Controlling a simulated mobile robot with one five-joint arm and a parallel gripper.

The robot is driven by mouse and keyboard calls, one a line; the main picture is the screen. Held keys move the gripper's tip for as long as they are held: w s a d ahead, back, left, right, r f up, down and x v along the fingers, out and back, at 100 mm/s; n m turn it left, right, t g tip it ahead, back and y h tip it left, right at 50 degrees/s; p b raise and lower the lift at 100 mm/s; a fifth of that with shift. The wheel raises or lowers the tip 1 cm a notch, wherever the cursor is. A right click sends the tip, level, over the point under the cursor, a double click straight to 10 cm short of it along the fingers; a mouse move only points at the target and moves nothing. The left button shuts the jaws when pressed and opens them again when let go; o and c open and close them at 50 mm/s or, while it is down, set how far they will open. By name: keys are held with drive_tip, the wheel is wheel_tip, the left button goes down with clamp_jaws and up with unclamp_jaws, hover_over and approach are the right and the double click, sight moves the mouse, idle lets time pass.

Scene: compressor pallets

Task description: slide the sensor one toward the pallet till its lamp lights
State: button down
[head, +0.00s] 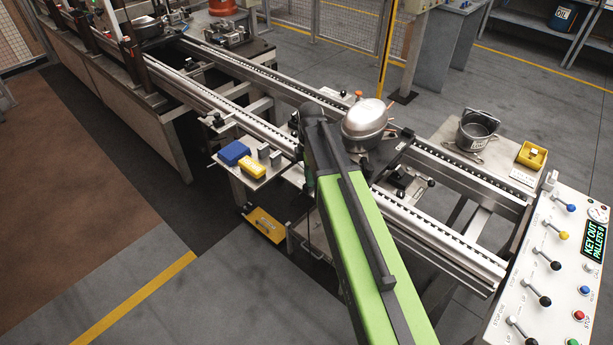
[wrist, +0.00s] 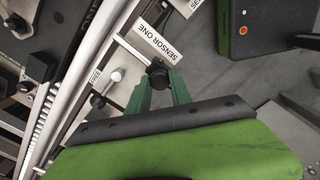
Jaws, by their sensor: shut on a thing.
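In the wrist view my gripper (wrist: 162,80) has its green fingers closed around a black knob (wrist: 157,71), just below the label plate reading "SENSOR ONE" (wrist: 158,42). In the head view my arm hides the gripper and the sensor. A silver compressor (head: 366,120) sits on the conveyor beside my arm; its pallet is mostly hidden. I cannot make out a lit lamp.
A side shelf with a blue block (head: 233,152) and a yellow block (head: 252,169) is left of my arm. A control panel (head: 550,270) with levers stands at right, its display reading "KEY OUT PALLETS". A pot (head: 477,130) and yellow box (head: 532,154) are on a table behind.

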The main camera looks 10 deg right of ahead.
drive_tip(key=shift+w+d, duration=0.15)
drive_tip(key=shift+d, duration=0.25)
drive_tip(key=c, duration=1.1)
unclamp_jaws()
drive_tip(key=shift+c, duration=0.2)
wheel_tip(320, 180, up, 18)
drive_tip(key=p, duration=1.7)
drive_tip(key=shift+f, duration=0.25)
